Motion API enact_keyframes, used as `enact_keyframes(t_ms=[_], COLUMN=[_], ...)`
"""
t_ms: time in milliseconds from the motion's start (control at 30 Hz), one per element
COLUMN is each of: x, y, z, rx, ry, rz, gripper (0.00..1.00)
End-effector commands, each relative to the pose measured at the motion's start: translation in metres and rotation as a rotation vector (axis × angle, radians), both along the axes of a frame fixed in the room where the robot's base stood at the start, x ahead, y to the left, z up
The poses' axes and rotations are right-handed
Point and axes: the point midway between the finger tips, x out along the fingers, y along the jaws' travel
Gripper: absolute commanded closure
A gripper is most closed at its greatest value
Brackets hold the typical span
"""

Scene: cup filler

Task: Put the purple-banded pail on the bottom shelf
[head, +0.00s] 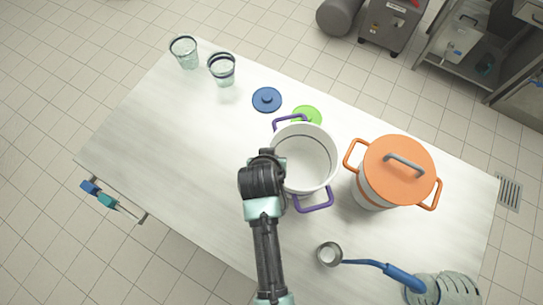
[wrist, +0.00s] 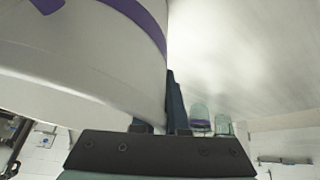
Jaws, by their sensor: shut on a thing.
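The purple-banded pail (head: 303,160) is white and open-topped with two purple handles, near the middle of the white table. In the wrist view its white wall with a purple band (wrist: 135,15) fills the upper left. My gripper (head: 279,163) is at the pail's left side in the head view, shut on its wall. In the wrist view, my fingers (wrist: 160,120) are partly hidden at the wall's edge. I cannot tell whether the pail is lifted off the table.
On the table (head: 170,140) stand an orange-lidded pot (head: 399,168) close right of the pail, a blue lid (head: 267,99), a green lid (head: 308,113), two glasses (head: 184,53), a ladle (head: 365,263) and a glass jug (head: 445,290). A grey machine (head: 390,22) stands on the floor.

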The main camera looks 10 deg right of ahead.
Motion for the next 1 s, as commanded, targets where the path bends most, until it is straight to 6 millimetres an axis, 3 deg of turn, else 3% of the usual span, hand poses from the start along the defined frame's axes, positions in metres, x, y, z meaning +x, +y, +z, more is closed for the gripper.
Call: enact_keyframes(t_ms=[333, 400, 533, 1000], x=[0.0, 0.0, 0.0, -0.005], y=[0.0, 0.0, 0.0, 0.001], z=[-0.004, -0.004, -0.004, 0.007], rx=[0.0, 0.0, 0.0, 0.0], ry=[-0.001, 0.0, 0.0, -0.002], rz=[0.0, 0.0, 0.0, 0.0], gripper=[1.0, 0.8, 0.57, 0.57])
